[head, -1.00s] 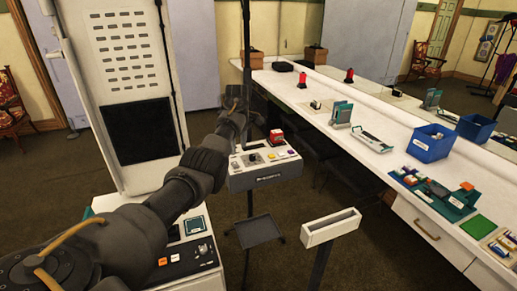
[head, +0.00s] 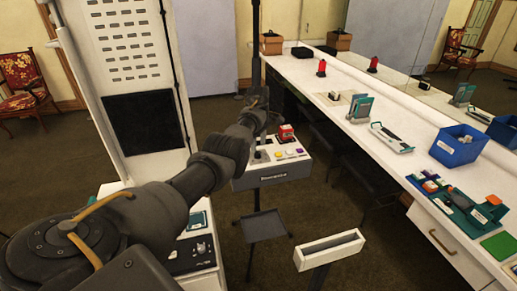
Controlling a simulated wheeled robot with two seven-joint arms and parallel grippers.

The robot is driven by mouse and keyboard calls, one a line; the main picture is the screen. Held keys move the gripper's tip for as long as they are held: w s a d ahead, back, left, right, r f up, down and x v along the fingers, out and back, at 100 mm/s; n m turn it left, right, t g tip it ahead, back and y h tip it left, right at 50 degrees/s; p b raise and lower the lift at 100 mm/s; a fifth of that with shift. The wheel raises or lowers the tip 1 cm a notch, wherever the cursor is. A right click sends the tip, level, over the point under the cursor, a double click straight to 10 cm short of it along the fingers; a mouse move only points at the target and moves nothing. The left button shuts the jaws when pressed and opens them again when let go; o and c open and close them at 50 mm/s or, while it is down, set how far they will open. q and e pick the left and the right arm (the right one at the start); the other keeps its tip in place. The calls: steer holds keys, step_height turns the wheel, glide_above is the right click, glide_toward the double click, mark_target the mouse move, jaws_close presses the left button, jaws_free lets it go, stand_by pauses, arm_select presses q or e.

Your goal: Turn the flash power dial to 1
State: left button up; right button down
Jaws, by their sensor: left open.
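My left gripper (head: 262,130) is open at the end of my left arm, over the back left part of the box top. I cannot tell whether it touches anything. My right gripper is out of view.
A white counter (head: 375,155) runs along the right with a blue bin (head: 458,146) and a teal tray (head: 468,207). A slotted white stand (head: 328,250) and a small dark tray stand (head: 259,226) are in front. A tall white panel (head: 125,60) stands left.

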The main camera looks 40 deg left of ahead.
mark_target(258, 153)
arm_select(q)
step_height(258, 153, down, 2)
steer(key=shift+s+f, duration=0.1)
steer(key=shift+f, duration=0.9)
steer(key=c, duration=1)
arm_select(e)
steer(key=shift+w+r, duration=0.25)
